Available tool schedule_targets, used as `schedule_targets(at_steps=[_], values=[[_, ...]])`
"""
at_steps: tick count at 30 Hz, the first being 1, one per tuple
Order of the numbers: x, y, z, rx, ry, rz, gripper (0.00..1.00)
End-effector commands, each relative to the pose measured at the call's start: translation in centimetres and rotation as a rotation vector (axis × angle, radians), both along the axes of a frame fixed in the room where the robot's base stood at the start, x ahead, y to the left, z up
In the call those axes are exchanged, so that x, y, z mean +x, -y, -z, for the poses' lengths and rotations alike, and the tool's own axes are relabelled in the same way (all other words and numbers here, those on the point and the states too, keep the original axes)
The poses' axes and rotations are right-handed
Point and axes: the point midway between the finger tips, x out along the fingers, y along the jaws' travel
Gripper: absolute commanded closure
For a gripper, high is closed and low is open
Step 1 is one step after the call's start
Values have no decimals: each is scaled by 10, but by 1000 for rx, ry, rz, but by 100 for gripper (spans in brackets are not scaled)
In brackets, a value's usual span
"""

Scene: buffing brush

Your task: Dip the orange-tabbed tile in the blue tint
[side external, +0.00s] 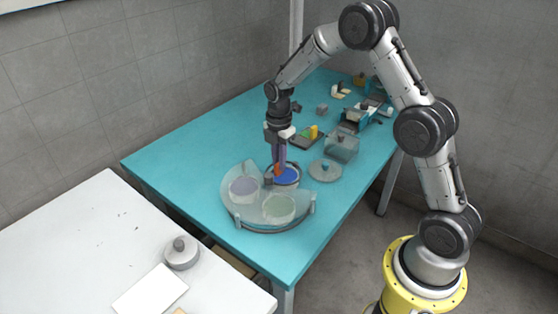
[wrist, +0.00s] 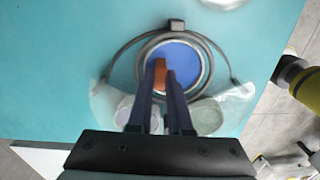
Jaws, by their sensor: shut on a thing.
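The orange-tabbed tile (side external: 277,168) is in my gripper (side external: 279,165), which points down over the round tray on the teal table. In the wrist view its orange part (wrist: 160,72) shows between the fingertips of my gripper (wrist: 162,84), against the blue tint (wrist: 185,57). The blue tint also shows in the side view (side external: 289,176), in a round bowl at the tray's back. The tile's lower part is hidden or too small to see, so I cannot tell whether it touches the tint.
The round tray (side external: 240,219) has a clear cover and also holds a lilac bowl (side external: 243,188) and a pale green bowl (side external: 279,207). A round lid (side external: 325,170) and a clear box (side external: 341,148) stand to the right. The table's left part is clear.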

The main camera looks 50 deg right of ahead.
Motion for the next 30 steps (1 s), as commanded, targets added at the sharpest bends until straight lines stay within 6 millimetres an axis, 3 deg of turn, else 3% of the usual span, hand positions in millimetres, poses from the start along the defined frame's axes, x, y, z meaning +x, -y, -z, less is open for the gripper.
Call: schedule_targets(at_steps=[19,30], values=[[0,0,-1,0,0,0,100],[0,0,-12,0,1,0,100]])
